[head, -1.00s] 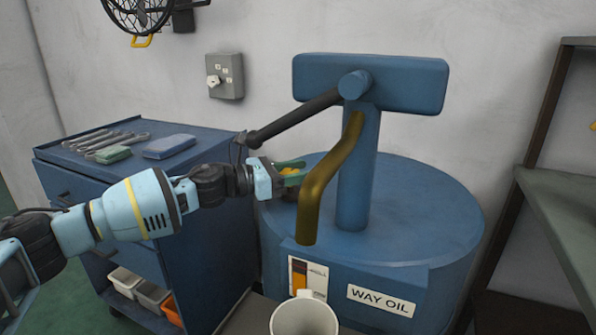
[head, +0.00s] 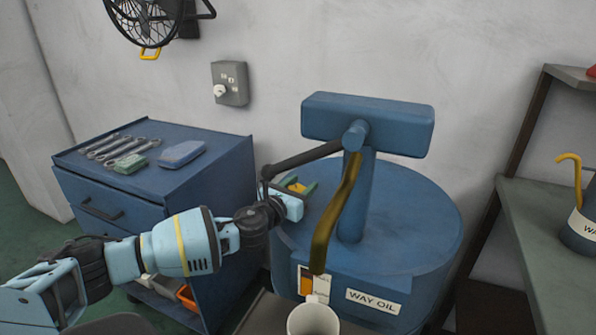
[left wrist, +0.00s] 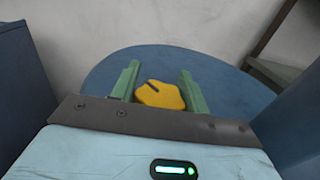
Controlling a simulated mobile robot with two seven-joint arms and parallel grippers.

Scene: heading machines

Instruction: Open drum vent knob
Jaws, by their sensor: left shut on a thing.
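The blue oil drum (head: 420,225) stands at centre right with a blue pump head on a post and a brass-coloured spout (head: 335,215). The yellow vent knob (left wrist: 160,95) is on the drum's top and has a dark slot-like mark running up and to the left. My left gripper (head: 299,183) reaches over the drum's left edge, left of the spout. Its green fingers (left wrist: 160,87) are shut on the knob, one on each side. In the head view the knob shows only as a little yellow between the fingers. My right gripper is not in view.
A white mug (head: 312,322) stands below the spout. The black pump lever (head: 305,157) passes just above my left gripper. A blue tool cabinet (head: 215,190) with wrenches on top stands left of the drum. A shelf (head: 545,215) with an oil can stands at right.

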